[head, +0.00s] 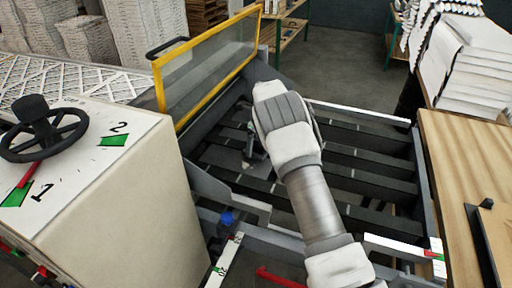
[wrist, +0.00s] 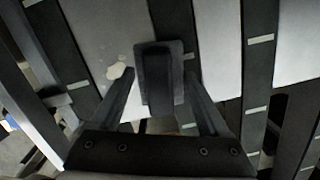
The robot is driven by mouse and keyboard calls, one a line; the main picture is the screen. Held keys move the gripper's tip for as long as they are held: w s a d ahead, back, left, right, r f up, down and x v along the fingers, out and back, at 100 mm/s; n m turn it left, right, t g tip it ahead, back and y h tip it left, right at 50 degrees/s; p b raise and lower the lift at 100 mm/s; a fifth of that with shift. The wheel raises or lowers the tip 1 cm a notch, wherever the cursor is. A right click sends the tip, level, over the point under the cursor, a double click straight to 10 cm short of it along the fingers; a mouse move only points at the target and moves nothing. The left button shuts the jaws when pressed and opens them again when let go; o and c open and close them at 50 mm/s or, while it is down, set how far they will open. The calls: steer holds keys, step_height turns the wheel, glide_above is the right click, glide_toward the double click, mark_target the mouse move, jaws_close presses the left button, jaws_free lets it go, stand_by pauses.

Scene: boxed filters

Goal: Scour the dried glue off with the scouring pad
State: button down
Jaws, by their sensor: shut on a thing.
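The scouring pad (wrist: 177,52) is a dark grey square block with a raised black grip, seen in the wrist view. My gripper (wrist: 158,88) is shut on it, with one finger on either side of the grip. A pale cream blotch, which looks like the dried glue (wrist: 117,70), lies on a light grey slat to the left of the pad, near the left fingertip. The pad and the blotch are apart in the picture; I cannot tell whether the pad touches the surface. In the head view my gripper (head: 252,152) is low over the slatted machine bed, partly hidden by my arm.
A yellow-framed clear guard (head: 205,75) stands behind the bed on the left. A control box with a black handwheel (head: 45,135) is at the front left. A wooden table (head: 465,180) and stacked white filters (head: 475,65) are on the right.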

steer(key=shift+r+p, duration=1.3)
steer(key=shift+r, duration=1.4)
steer(key=shift+r+p, duration=1)
steer(key=shift+r, duration=0.5)
